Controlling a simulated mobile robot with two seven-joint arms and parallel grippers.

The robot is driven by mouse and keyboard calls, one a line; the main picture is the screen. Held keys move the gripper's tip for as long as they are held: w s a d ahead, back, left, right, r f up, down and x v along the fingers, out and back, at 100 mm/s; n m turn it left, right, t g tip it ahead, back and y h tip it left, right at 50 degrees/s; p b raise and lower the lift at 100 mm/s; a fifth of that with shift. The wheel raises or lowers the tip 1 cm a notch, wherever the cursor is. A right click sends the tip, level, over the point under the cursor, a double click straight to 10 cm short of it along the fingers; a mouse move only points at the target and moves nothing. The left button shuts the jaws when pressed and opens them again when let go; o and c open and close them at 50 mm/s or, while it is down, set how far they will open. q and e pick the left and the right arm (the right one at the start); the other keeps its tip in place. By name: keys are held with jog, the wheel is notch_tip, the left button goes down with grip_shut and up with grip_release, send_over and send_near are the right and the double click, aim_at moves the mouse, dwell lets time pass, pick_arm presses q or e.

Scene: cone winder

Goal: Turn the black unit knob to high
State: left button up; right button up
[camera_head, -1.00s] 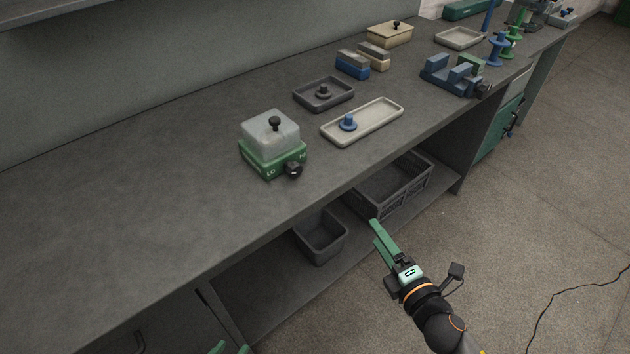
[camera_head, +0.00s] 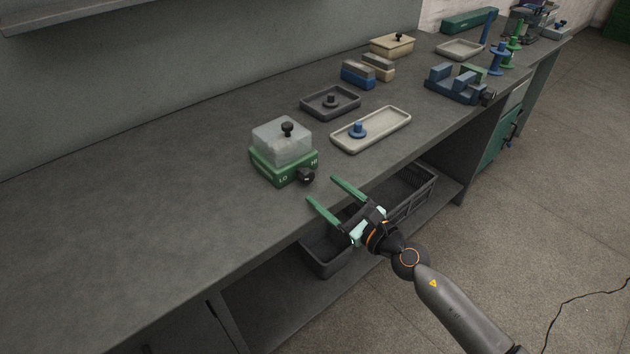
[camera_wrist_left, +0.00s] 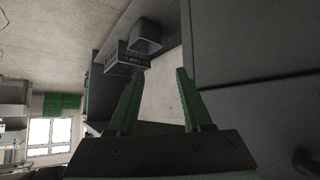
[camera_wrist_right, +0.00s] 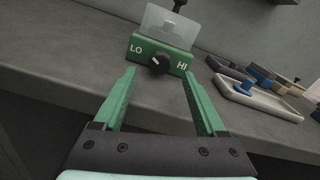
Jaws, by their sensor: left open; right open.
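The green unit (camera_head: 283,163) with a clear cover stands near the bench's front edge. Its black unit knob (camera_head: 307,177) sits on the front face; in the right wrist view the knob (camera_wrist_right: 159,64) lies between the LO and HI labels, with a pale mark that seems to point up and left, toward LO. My right gripper (camera_head: 322,190) is open and empty in front of the knob, apart from it, fingers pointing at the unit. My left gripper (camera_wrist_left: 155,75) is open and empty in the left wrist view, away from the unit; it is not in the head view.
A dark tray (camera_head: 313,109) and a pale tray (camera_head: 343,144) with a blue knobbed piece stand right of the unit. A blue fixture (camera_head: 455,88) is farther along. Bins (camera_head: 322,259) sit on the lower shelf. The bench left of the unit is clear.

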aim_at(309, 179)
jog(key=shift+b+x, duration=0.3)
jog(key=shift+x, duration=2.05)
grip_shut()
